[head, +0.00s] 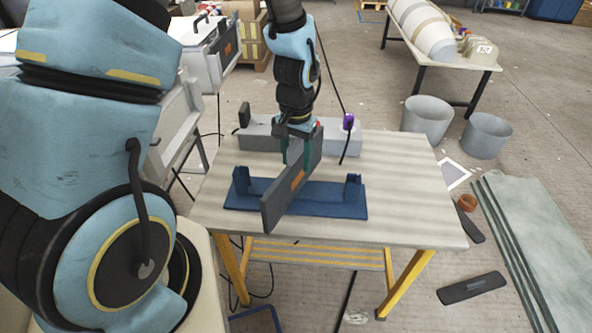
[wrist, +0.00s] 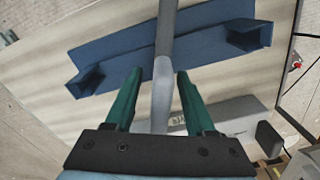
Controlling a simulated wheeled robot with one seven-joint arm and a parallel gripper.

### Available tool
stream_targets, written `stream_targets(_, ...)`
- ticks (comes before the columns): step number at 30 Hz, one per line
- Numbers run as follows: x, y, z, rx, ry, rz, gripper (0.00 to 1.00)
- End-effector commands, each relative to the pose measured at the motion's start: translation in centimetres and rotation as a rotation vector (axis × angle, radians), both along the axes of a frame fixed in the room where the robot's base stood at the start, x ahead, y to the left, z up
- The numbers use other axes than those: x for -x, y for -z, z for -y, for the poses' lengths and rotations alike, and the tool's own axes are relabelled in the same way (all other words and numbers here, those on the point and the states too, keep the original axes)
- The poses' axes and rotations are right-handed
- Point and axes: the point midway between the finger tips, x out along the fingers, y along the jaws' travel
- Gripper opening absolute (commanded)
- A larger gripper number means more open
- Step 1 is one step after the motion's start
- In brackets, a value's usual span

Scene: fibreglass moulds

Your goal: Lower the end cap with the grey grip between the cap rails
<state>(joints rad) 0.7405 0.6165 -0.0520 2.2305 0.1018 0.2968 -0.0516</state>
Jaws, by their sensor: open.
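The end cap (head: 276,206), a dark grey slab with an orange patch, stands on edge and lies slantwise across the blue base (head: 335,203). In the wrist view the cap (wrist: 166,30) shows edge-on, with its light grey grip (wrist: 161,95) towards me. The cap rails stand at the base's left end (head: 240,181) and right end (head: 352,188); the cap crosses between them, not lined up with them. My gripper (head: 296,160) is open, its green fingers on either side of the grip with visible gaps in the wrist view (wrist: 159,76). Whether the cap's lower edge touches the base is unclear.
The base lies on a pale table (head: 405,200). Behind it is a long grey block (head: 262,135) with a purple-topped item (head: 348,121) and a dark upright piece (head: 244,115). The table's right side is clear. Grey bins (head: 428,118) stand on the floor beyond.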

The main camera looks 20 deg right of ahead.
Motion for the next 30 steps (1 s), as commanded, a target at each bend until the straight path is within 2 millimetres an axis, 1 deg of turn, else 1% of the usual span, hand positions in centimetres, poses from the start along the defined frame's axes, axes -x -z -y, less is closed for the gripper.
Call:
stream_targets(1, 0.1, 0.6, -0.1, -0.004, 0.0, -0.003, 0.55)
stream_targets(5, 0.0, 1.6, -0.1, -0.002, 0.0, -0.001, 0.55)
stream_targets(13, 0.0, 1.8, 0.0, 0.0, 0.0, 0.001, 0.55)
stream_targets(14, 0.0, 1.8, 0.0, 0.0, 0.0, 0.001, 0.53)
stream_targets(28, 0.0, 1.8, 0.0, 0.0, -0.001, 0.0, 0.0)
stream_targets(30, 0.0, 1.8, 0.0, 0.0, -0.001, 0.0, 0.0)
